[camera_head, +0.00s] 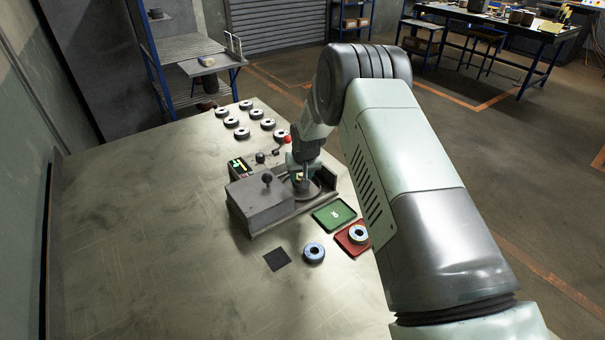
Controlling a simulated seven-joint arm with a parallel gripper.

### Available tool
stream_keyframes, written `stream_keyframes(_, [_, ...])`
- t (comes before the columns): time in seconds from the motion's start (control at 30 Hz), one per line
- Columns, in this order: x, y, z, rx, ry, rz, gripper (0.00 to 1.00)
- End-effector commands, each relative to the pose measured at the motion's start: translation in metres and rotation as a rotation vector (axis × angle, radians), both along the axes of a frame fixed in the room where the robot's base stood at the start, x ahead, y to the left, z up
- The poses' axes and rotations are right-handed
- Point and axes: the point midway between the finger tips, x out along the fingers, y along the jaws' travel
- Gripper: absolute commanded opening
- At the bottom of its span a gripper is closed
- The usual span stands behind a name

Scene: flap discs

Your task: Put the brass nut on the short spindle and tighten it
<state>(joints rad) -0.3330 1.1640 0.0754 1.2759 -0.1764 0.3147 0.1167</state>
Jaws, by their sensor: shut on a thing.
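My gripper (302,182) points down over the grey machine (257,207) near the middle of the bench. It is shut on a small yellowish piece, which looks like the brass nut (299,177). The nut is right above or at the middle of a dark round plate or disc (312,191) on the machine. The short spindle is hidden by the gripper and the nut. I cannot tell whether the nut touches the spindle or sits on its thread.
Several dark discs (231,122) lie at the bench's back. A display box (239,167) and a red knob (287,140) stand behind the machine. The bench's left is clear.

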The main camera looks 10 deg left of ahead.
Motion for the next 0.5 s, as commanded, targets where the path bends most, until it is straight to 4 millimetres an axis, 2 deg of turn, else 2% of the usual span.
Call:
stream_keyframes(0.3, [-0.0003, 0.0072, -0.0002, -0.004, -0.006, -0.474, 0.10])
stream_keyframes(0.5, [0.0000, 0.0077, -0.0002, -0.001, -0.004, -0.715, 0.10])
